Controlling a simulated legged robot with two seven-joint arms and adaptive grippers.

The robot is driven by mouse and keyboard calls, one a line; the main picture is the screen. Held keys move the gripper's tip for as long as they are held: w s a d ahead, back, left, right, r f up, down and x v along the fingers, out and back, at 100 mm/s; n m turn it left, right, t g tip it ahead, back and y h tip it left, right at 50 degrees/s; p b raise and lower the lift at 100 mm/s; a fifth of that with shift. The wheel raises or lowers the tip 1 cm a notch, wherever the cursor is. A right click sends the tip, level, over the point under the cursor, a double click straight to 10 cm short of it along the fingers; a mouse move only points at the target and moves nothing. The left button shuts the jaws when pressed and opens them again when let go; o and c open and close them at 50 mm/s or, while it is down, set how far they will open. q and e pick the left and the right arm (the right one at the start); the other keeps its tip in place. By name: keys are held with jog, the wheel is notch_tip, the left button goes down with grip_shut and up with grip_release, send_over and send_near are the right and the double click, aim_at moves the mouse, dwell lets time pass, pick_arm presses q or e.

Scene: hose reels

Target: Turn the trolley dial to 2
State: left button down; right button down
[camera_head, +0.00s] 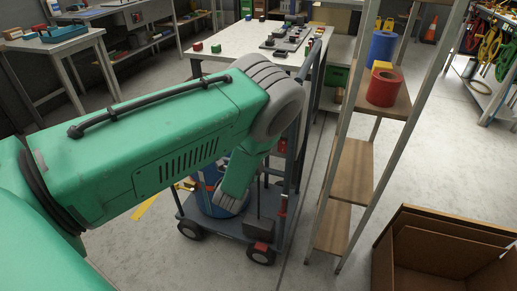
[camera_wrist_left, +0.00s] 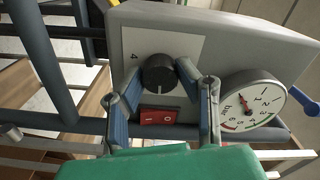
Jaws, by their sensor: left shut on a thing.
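The trolley (camera_head: 263,226) stands on the floor below my left arm in the head view, with dark wheels and a grey-blue frame. Its dial (camera_wrist_left: 158,73) is a round black knob on a pale panel in the left wrist view. The knob's pale mark points down in the picture. A sideways "4" shows on the panel up and left of it; other numbers are not visible. My left gripper (camera_wrist_left: 156,78) has one blue-grey finger on each side of the knob, shut on it. In the head view my arm hides the dial. My right gripper is not seen.
Below the dial is a red rocker switch (camera_wrist_left: 160,117), and to its right a round pressure gauge (camera_wrist_left: 251,102). A white-topped table (camera_head: 232,43) stands behind.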

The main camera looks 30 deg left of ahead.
pick_arm(q)
jog(key=shift+d+f+m+b, duration=0.1)
jog(key=shift+m+b, duration=0.1)
jog(key=shift+m, duration=0.4)
jog(key=shift+d+f+m+b, duration=0.1)
jog(key=shift+m+b, duration=0.05)
jog(key=shift+m, duration=0.45)
jog(key=shift+s, duration=0.1)
jog(key=c, duration=1.2)
grip_release()
jog(key=shift+a, duration=0.1)
jog(key=v, duration=1.1)
jog(key=shift+s, duration=0.35)
jog(key=shift+f, duration=0.1)
